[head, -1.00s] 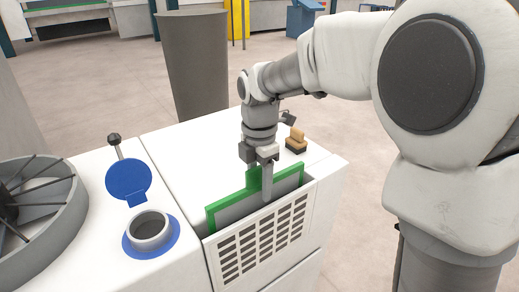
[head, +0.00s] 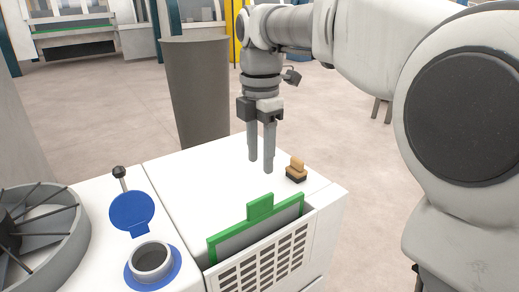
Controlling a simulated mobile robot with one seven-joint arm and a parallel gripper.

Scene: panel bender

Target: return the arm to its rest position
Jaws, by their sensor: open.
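My gripper (head: 261,166) is open and empty, pointing down above the white cabinet top in the head view. It is apart from the green-framed panel (head: 258,231), which stands upright in the slotted white holder (head: 262,262) at the cabinet's front. The panel's green tab (head: 260,207) rises below my gripper, with a clear gap between them. My arm reaches in from the upper right.
A brown-handled stamp (head: 296,170) sits on the white cabinet (head: 190,185), right of my gripper. A blue lid (head: 132,212) stands open by a round filler neck (head: 151,260). A fan-like wheel (head: 40,225) is at left. A tall grey bin (head: 196,95) stands behind.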

